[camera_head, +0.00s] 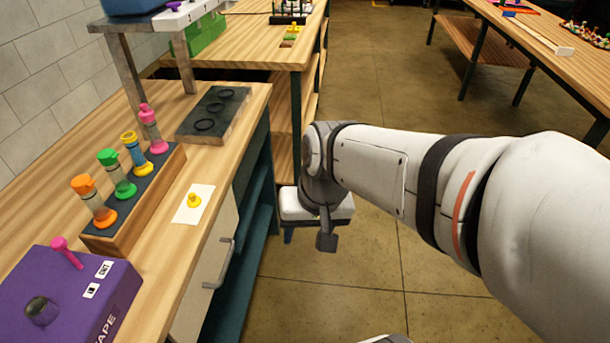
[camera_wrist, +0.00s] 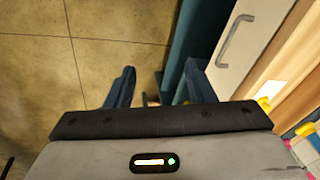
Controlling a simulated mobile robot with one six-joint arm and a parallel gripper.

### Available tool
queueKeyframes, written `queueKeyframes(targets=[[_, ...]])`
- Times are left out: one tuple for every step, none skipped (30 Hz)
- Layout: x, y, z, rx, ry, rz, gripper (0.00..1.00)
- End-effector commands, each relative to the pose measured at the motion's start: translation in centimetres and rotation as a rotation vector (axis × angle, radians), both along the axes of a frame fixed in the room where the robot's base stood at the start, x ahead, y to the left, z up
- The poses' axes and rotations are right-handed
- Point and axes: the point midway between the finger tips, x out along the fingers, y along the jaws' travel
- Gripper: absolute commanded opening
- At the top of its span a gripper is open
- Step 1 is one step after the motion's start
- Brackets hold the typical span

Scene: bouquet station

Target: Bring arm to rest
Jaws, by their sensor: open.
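My gripper shows at the bottom of the wrist view (camera_wrist: 158,88), its two dark fingers spread apart with nothing between them. In the head view my arm reaches in from the right, and its end hangs over the floor just off the front edge of the wooden workbench (camera_head: 253,105). The fingers are mostly hidden in the head view. The floor and the bench's cabinet front (camera_wrist: 238,45) lie below and beside the gripper in the wrist view.
On the bench are a rack (camera_head: 110,235) with several coloured flower-like pieces, a yellow piece on a white card (camera_head: 184,212), a purple box (camera_head: 105,305) and a dark ringed tray (camera_head: 190,131). A drawer handle (camera_head: 219,265) juts out. Floor (camera_head: 375,65) is open towards the far right table (camera_head: 535,50).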

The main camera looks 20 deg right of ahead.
Motion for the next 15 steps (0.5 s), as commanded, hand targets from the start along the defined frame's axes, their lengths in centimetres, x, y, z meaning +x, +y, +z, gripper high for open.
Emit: queueKeyframes(targets=[[-0.4,-1.0,0.1,-0.052,-0.022,0.039,0.49],[-0.5,-1.5,0.2,-0.078,-0.031,0.06,0.49],[-0.6,-2.0,0.2,-0.107,-0.039,0.081,0.49],[-0.7,-3.3,0.3,-0.123,-0.042,0.093,0.49],[-0.8,-3.7,0.3,-0.134,-0.046,0.1,0.49],[-0.8,-4.0,0.3,-0.144,-0.048,0.106,0.49],[-0.8,-4.1,0.3,-0.149,-0.049,0.111,0.49],[-0.8,-4.2,0.3,-0.15,-0.049,0.112,0.49],[-0.8,-4.2,0.3,-0.15,-0.049,0.112,0.49],[-0.8,-4.1,0.3,-0.15,-0.049,0.112,0.49],[-0.8,-4.1,0.3,-0.149,-0.049,0.112,0.49],[-0.8,-4.1,0.3,-0.149,-0.049,0.111,0.49],[-0.8,-4.1,0.3,-0.149,-0.049,0.111,0.49],[-0.8,-4.1,0.3,-0.148,-0.049,0.112,0.49],[-0.8,-4.1,0.5,-0.148,-0.049,0.112,0.49]])
